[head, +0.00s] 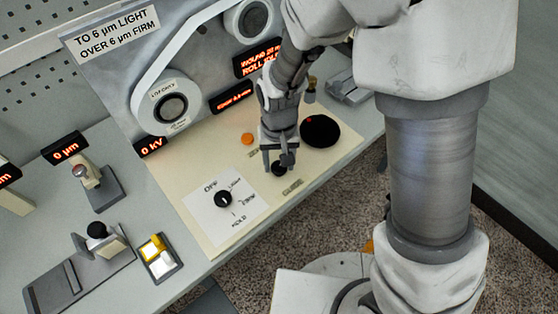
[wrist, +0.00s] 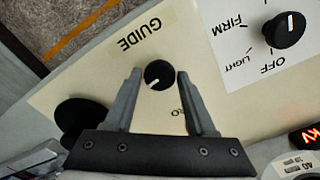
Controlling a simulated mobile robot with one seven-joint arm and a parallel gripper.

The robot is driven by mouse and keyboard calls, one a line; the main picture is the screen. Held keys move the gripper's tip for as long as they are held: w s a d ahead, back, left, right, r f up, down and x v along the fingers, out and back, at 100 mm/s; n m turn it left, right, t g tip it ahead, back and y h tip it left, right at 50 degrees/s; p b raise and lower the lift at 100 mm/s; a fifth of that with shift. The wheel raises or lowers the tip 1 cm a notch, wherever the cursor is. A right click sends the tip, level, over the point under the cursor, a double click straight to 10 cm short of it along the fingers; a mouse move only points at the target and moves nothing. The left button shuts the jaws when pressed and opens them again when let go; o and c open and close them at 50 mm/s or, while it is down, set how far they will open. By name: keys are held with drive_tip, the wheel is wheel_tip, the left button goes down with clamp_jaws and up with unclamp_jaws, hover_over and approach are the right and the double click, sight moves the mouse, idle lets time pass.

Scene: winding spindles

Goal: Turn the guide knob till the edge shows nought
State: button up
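The guide knob (wrist: 159,75) is small, round and black with a white pointer line, beside the printed word GUIDE in the wrist view. In that view the pointer is toward the lower left. My gripper (wrist: 157,74) is open, with one finger on each side of the knob and small gaps showing between. In the head view my gripper (head: 279,160) points down over the panel, and the knob (head: 279,169) shows just below its fingers. A small red-lit display (head: 232,97) on the upright board seems to carry the edge reading; its figures are too blurred to read surely.
The OFF/LIGHT/FIRM selector (head: 223,199) stands left of the guide knob. A large black disc with a red dot (head: 319,131) lies to the right, and an orange button (head: 247,139) behind. A white roll (head: 166,103) is on the upright board. A yellow-and-white switch (head: 158,256) sits at left.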

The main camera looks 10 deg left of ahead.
sight(279, 166)
drive_tip(key=shift+o, duration=1.3)
wheel_tip(279, 166, up, 18)
drive_tip(key=p, duration=0.2)
drive_tip(key=shift+f, duration=0.25)
drive_tip(key=s+d+r+m+t, duration=0.1)
drive_tip(key=s+d+r, duration=0.3)
drive_tip(key=d, duration=0.6)
drive_tip(key=s+d+r+m+t, duration=0.1)
drive_tip(key=s+d+r+t, duration=0.3)
drive_tip(key=d, duration=0.6)
drive_tip(key=shift+s+d+r+m+t, duration=0.3)
drive_tip(key=shift+s+d+r+m, duration=0.1)
drive_tip(key=shift+r, duration=0.65)
